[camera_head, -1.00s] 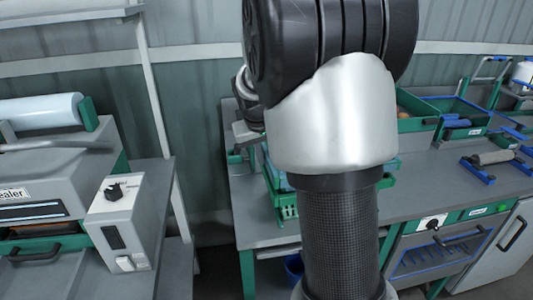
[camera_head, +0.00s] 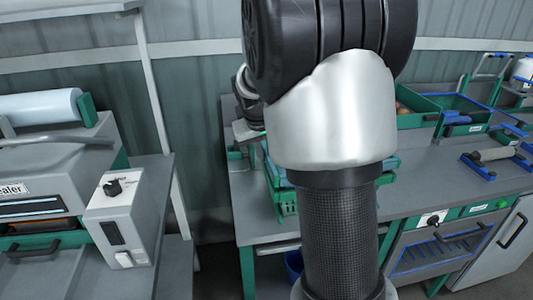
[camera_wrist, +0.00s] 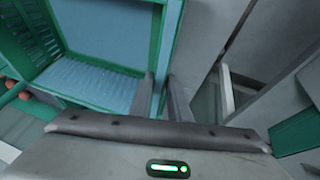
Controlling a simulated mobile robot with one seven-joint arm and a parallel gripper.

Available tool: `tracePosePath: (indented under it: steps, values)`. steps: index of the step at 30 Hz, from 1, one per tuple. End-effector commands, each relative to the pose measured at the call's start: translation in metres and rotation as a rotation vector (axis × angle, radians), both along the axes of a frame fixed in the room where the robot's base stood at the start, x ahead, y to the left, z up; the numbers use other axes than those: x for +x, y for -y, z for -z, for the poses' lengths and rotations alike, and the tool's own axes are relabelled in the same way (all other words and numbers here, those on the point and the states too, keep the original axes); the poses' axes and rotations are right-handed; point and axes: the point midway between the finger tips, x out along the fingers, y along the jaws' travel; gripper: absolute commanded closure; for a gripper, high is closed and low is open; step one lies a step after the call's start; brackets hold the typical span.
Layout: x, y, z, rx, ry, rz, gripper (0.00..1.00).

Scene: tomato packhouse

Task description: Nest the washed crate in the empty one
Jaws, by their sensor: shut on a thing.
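A green crate with a light blue inside (camera_wrist: 168,42) fills the upper left of the wrist view. My gripper (camera_wrist: 163,90) is shut on its right wall, with one finger on each side. In the head view green crate parts (camera_head: 284,202) show beside my arm on the grey bench, with a light blue patch above. My arm hides most of them and the gripper's tips there. I cannot tell whether these parts belong to one crate or two, or whether the held crate touches another.
A green bin with tomatoes (camera_head: 412,104) stands at the back of the bench (camera_head: 420,185). A roller tool with blue ends (camera_head: 492,156) lies at the right. A sealer machine (camera_head: 45,185) stands on the left table. A gap separates the two tables.

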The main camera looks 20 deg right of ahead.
Motion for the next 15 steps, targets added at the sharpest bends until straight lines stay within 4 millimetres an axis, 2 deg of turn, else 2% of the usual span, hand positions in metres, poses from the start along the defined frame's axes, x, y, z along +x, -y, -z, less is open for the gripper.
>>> tracePosePath:
  steps: [15]
  values:
    - [0.0005, 0.0003, 0.0105, -0.002, 0.002, -0.001, 1.0]
